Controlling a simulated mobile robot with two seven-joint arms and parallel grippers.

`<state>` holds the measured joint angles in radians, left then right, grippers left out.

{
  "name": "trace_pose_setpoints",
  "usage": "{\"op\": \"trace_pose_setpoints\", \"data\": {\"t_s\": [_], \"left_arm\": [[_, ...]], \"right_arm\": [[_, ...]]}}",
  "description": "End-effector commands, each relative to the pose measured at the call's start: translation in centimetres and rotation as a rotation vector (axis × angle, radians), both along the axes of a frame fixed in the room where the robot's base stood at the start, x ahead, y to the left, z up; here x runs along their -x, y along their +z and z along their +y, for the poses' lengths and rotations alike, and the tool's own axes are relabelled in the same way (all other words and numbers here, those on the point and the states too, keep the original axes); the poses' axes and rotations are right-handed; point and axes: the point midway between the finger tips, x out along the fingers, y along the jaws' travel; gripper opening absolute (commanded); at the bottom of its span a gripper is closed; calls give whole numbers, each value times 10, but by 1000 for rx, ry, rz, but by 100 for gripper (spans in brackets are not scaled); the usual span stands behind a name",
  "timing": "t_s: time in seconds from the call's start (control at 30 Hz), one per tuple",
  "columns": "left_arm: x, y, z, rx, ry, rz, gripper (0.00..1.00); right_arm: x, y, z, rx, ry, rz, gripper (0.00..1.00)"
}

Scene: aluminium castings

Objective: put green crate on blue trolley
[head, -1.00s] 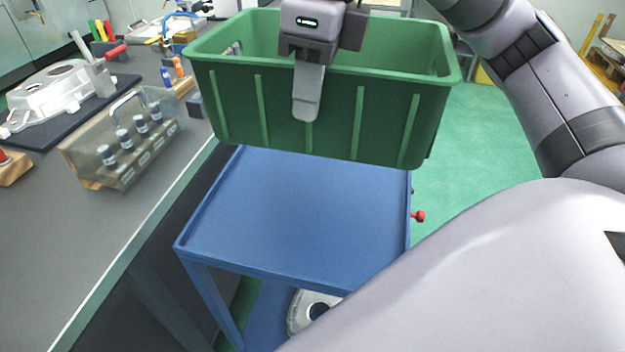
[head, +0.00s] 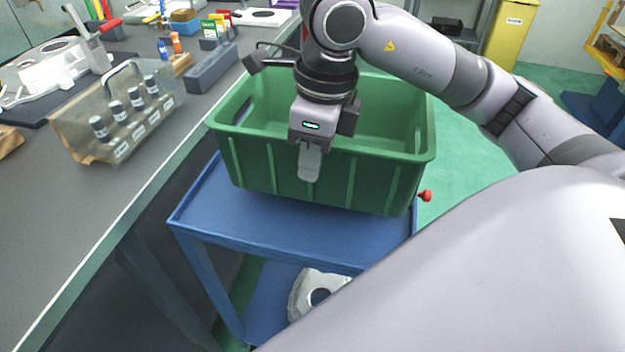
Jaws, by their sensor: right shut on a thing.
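The green crate (head: 255,165) is upright over the blue trolley (head: 240,225), toward the far part of its top. I cannot tell whether its base touches the top or hangs slightly above it. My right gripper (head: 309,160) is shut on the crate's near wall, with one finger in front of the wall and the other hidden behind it. The near strip of the trolley top is bare. My left gripper is not in view.
A grey workbench (head: 60,240) runs along the left, close to the trolley. A casting (head: 305,290) lies on the trolley's lower shelf. A red knob (head: 425,196) sticks out at the right.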

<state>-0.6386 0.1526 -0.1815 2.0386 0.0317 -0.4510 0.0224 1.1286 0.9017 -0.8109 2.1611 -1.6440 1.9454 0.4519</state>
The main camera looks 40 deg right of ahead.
Motion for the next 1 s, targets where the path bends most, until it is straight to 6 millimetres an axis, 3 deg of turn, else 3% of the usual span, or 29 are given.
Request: {"op": "trace_pose_setpoints", "data": {"t_s": [0.3, 0.7, 0.73, 0.8, 1.0], "left_arm": [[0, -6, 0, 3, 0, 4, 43], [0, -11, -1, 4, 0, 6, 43], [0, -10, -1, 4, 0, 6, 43], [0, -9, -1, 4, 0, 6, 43], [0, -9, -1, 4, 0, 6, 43]], "right_arm": [[0, -39, 0, 1, 0, 1, 0], [0, -46, 0, 0, 1, -3, 0], [0, -46, 0, 1, 1, 1, 21], [0, -45, 0, 1, 1, 1, 40], [0, -45, 0, 1, 1, 1, 40]]}}
